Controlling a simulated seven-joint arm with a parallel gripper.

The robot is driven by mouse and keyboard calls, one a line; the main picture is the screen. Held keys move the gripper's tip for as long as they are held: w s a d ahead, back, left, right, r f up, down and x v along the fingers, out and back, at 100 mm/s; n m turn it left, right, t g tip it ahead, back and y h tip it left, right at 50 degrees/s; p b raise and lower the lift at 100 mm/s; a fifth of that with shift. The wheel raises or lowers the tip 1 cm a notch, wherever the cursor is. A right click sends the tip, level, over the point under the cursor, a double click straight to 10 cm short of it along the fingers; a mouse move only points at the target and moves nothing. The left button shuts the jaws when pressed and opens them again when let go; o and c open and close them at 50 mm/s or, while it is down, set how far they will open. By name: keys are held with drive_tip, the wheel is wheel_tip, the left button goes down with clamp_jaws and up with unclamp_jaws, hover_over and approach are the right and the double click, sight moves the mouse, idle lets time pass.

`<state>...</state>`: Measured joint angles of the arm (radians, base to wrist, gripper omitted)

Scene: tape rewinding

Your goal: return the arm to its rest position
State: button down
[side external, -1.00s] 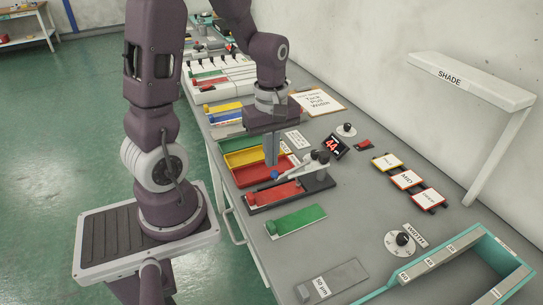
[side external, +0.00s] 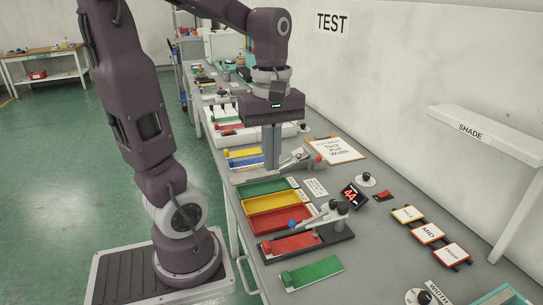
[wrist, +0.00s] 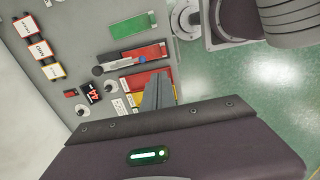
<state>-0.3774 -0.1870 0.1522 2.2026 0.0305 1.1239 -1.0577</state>
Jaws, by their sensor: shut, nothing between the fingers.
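My gripper (side external: 271,150) hangs fingers-down above the bench in the side external view. Its two fingers are together with nothing between them. It is above and behind the green, yellow and red trays, clear of them. In the wrist view my gripper (wrist: 157,85) points toward the trays and the clamp fixture. The fixture (side external: 345,228), with its lever and blue tip, holds a red strip (side external: 292,244). A green strip (side external: 311,271) lies in front of it.
The bench (side external: 385,265) carries a red-digit display (side external: 351,195), knobs and label cards (side external: 428,233) on the right. A SHADE shelf (side external: 485,132) juts out at the right. A clipboard (side external: 337,150) and more strips lie farther back. The air around my gripper looks free.

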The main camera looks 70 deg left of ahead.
idle(0.3)
drive_tip(key=s+d+r+m+t, duration=0.1)
drive_tip(key=s+d+m+t, duration=0.1)
drive_tip(key=d+m, duration=0.3)
drive_tip(key=s+d+r+m+t, duration=0.1)
drive_tip(key=d+m, duration=0.5)
drive_tip(key=m, duration=0.7)
drive_tip(key=s+t, duration=0.1)
drive_tip(key=t, duration=0.1)
drive_tip(key=shift+s+t, duration=0.15)
drive_tip(key=shift+t, duration=0.15)
idle(1.3)
